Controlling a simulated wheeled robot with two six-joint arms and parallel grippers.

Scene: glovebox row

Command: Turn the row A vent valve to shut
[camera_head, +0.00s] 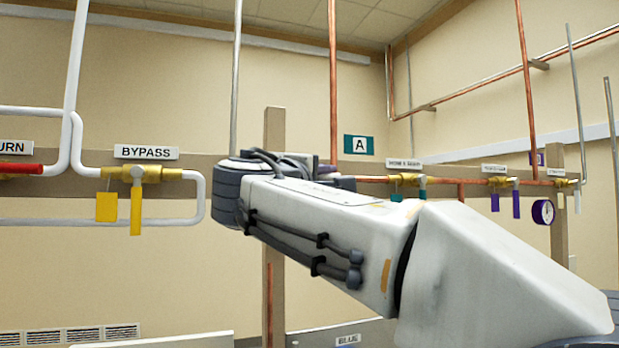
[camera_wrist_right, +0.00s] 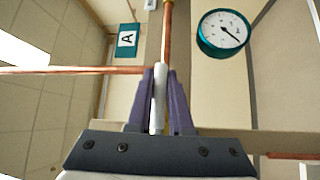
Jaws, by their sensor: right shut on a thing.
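In the right wrist view, the two purple fingers of my right gripper (camera_wrist_right: 160,100) are shut on a pale grey valve lever (camera_wrist_right: 159,90). The teal row A sign (camera_wrist_right: 127,40) is just beyond it, to the upper left. The lever's far end is near where two copper pipes (camera_wrist_right: 100,70) meet; the valve body behind it is not clear. In the head view, my right arm covers this valve, and only a small purple part of the right gripper (camera_head: 325,170) shows below and left of the A sign (camera_head: 359,144). My left gripper is not in view.
A teal-rimmed gauge (camera_wrist_right: 223,33) is close to the fingers at upper right. In the head view, other brass valves with hanging tags (camera_head: 408,181) line the pipe on the right. A yellow-handled BYPASS valve (camera_head: 137,174) is on white piping at left. A wooden post (camera_head: 274,270) stands behind my arm.

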